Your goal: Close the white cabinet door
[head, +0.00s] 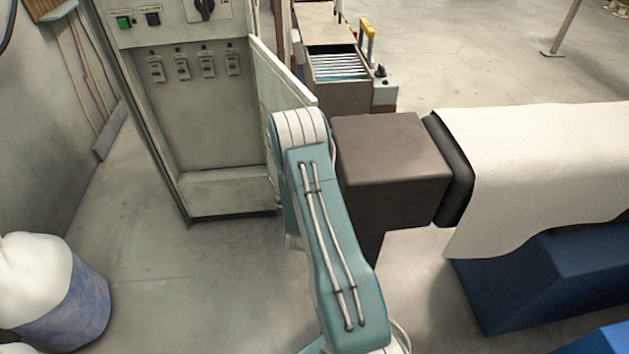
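The white cabinet (205,120) stands at the upper left, with switches on its front panel. Its door (279,78) hangs open on the right side and juts forward toward the camera. The lower part of the door is hidden behind my teal and white arm, which rises from the bottom of the picture to a bend just in front of the door. My gripper is not visible. I cannot tell whether the arm touches the door.
A brown block-shaped machine part (392,165) and a table with a white cloth (540,150) stand to the right. A blue bin with a white bag (60,300) is at lower left. The floor (150,260) before the cabinet is clear.

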